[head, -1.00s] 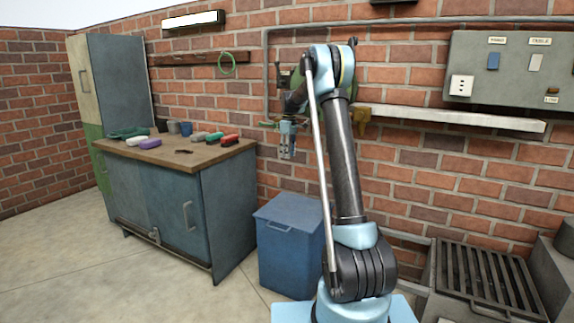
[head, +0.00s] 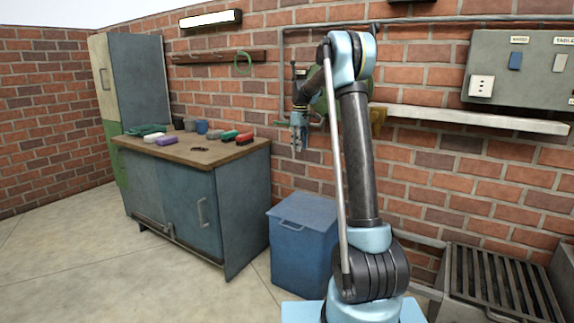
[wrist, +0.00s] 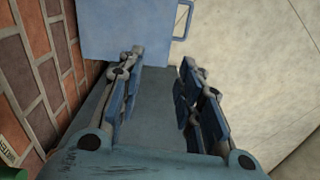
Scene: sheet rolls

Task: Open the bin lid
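The blue bin (head: 302,255) stands on the floor against the brick wall, right of the workbench. Its lid (head: 305,209) lies flat and shut, with a loop handle (head: 291,227) at the front edge. My gripper (head: 299,145) hangs in the air above the bin, near the wall, fingers down. In the wrist view the two fingers of my gripper (wrist: 160,95) are apart with nothing held between them. The blue lid (wrist: 120,28) shows beyond the fingertips there, with its handle (wrist: 183,18) at top right. The gripper does not touch the lid or handle.
The workbench (head: 198,155) with several small objects stands left of the bin. A slatted metal unit (head: 490,280) is at right. A wall shelf (head: 470,120) and a grey panel (head: 525,70) are behind my arm. Open floor (head: 70,250) lies in front.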

